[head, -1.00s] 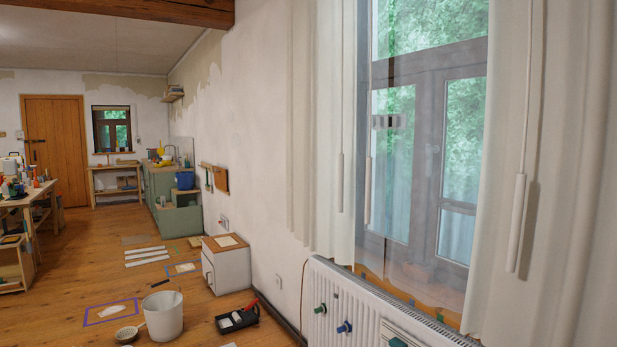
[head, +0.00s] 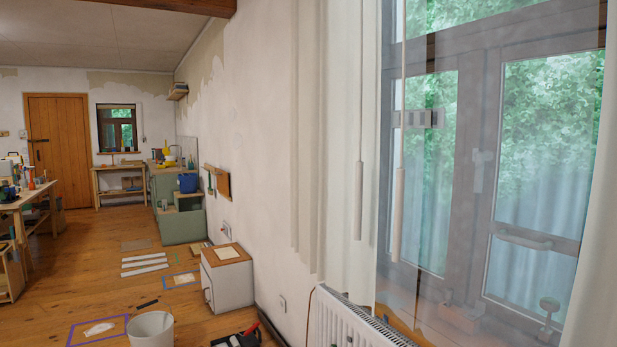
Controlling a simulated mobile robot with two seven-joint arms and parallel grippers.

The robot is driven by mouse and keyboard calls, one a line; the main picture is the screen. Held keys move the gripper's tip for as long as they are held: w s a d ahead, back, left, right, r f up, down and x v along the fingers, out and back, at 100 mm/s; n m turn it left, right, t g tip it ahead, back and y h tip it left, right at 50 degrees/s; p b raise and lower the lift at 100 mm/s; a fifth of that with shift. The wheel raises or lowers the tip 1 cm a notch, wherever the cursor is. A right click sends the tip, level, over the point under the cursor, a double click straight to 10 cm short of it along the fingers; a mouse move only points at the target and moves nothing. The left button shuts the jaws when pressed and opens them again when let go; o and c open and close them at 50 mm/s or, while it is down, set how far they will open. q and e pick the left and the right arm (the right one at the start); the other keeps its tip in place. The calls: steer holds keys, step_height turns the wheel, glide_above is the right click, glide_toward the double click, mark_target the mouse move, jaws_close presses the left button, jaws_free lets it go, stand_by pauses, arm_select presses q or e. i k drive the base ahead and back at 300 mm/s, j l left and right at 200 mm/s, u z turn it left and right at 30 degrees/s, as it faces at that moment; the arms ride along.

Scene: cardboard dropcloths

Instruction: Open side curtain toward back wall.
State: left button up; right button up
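A cream curtain (head: 335,130) hangs in folds at the left side of the tall window (head: 480,150), bunched next to the wall. A slim pull wand (head: 358,200) hangs in front of its right edge. A second wand (head: 398,215) hangs just to the right, in front of the glass. A see-through layer seems to cover part of the window; I cannot tell its edges clearly. Another cream curtain (head: 597,240) is cut off at the right edge of the view. Much of the window between the two curtains is uncovered by thick cloth. Neither of my grippers is in view.
A white radiator (head: 345,325) stands below the window. A white cabinet (head: 227,278), a bucket (head: 152,330) and a black paint tray (head: 238,340) are on the floor to the left. A workbench (head: 25,200) is at far left. Wooden floor (head: 110,255) is open towards the back door (head: 58,135).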

mark_target(346, 39)
steer(key=i+u, duration=0.3)
steer(key=i, duration=0.3)
steer(key=i+u, duration=0.35)
steer(key=i, duration=0.3)
steer(key=i+j+z, duration=0.15)
steer(key=i, duration=1.2)
steer(key=i+z, duration=0.4)
steer(key=i+j+z, duration=0.2)
steer(key=i+z, duration=0.2)
steer(key=i, duration=0.2)
steer(key=z, duration=1.5)
